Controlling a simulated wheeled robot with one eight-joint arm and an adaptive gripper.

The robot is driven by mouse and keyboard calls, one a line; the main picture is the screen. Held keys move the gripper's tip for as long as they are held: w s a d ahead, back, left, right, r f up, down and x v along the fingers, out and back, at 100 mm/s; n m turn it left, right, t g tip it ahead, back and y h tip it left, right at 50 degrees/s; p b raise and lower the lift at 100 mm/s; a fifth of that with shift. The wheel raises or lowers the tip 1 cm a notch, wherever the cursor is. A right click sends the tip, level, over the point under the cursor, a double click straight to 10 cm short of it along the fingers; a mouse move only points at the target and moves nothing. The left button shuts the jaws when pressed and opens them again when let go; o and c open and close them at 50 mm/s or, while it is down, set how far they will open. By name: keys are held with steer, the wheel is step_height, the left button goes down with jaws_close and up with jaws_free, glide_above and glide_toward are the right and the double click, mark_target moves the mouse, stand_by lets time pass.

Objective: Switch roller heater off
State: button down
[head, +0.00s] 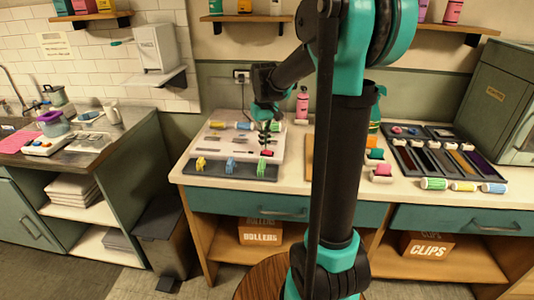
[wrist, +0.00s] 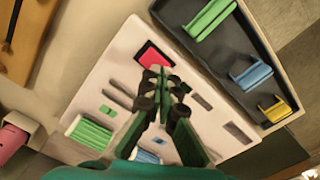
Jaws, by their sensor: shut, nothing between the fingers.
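The roller heater (head: 208,150) is a white, low box on the counter, with rollers at its back edge and dark slots in its top. In the wrist view its white top (wrist: 112,70) fills the middle. A red rocker-like switch (wrist: 155,54) sits near one edge of that top; it also shows in the head view (head: 267,153). Whether it is lit or which way it is tilted, I cannot tell. My gripper (head: 267,146) is shut and empty, pointing down over the heater. In the wrist view its fingertips (wrist: 158,72) overlap the switch's edge; contact is unclear.
A dark tray (head: 215,182) with yellow, blue and green clips lies along the heater's front. My arm hides part of the counter. To the right are a compartment tray (head: 440,160), several rollers and a green cabinet (head: 500,100).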

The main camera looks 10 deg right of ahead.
mark_target(265, 151)
steer(key=shift+f, duration=0.75)
stand_by(0.3)
steer(key=shift+r, duration=3.55)
